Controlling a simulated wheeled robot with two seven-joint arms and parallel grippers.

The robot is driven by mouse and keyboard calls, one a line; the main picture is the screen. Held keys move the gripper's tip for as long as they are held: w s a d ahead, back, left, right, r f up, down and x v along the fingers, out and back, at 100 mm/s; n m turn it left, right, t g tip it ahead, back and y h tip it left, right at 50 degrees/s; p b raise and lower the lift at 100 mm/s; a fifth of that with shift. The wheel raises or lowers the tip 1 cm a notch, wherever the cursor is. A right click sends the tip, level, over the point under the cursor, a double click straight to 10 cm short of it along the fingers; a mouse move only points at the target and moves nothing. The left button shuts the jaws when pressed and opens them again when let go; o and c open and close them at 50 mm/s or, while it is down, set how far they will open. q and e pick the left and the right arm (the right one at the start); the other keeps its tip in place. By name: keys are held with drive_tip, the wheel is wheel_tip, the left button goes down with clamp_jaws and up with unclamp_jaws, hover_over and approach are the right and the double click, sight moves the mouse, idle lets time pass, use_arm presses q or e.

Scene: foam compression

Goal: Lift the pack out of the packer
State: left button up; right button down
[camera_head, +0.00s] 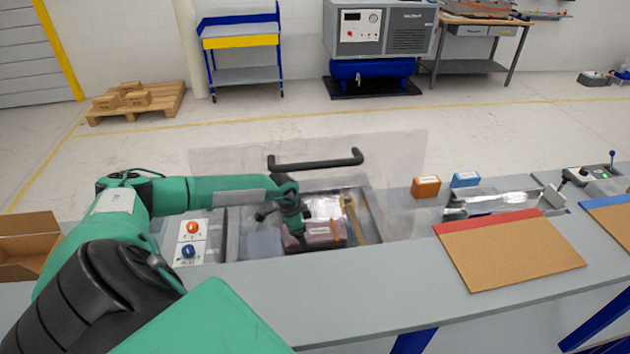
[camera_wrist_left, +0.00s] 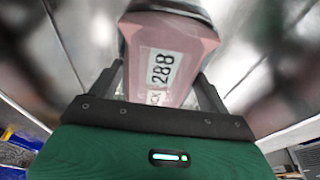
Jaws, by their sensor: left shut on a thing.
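The pack (camera_wrist_left: 172,55) is pinkish, with a white label reading 288. It fills the space between the fingers of my left gripper (camera_wrist_left: 158,95) in the left wrist view. In the head view the pack (camera_head: 324,234) is inside the packer's metal-lined well (camera_head: 366,222). My left gripper (camera_head: 298,236) reaches down into the well from the left and is shut on the pack. The wrist hides part of the pack, and I cannot tell whether it touches the floor of the well. The packer's clear lid (camera_head: 400,160) with a black handle (camera_head: 315,161) stands up behind the well. My right gripper is not in view.
A panel with an orange and a blue knob (camera_head: 190,240) is left of the well. To the right are an orange box (camera_head: 425,187), a blue box (camera_head: 465,180) and a brown board with a red edge (camera_head: 510,255). A cardboard box (camera_head: 25,245) stands far left. The front counter (camera_head: 350,300) is clear.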

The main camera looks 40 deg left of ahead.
use_arm(q)
drive_tip(key=shift+r+p, duration=0.85)
drive_tip(key=shift+r, duration=1.45)
drive_tip(key=shift+r, duration=0.1)
drive_tip(key=shift+r, duration=2.4)
drive_tip(key=shift+r, duration=0.1)
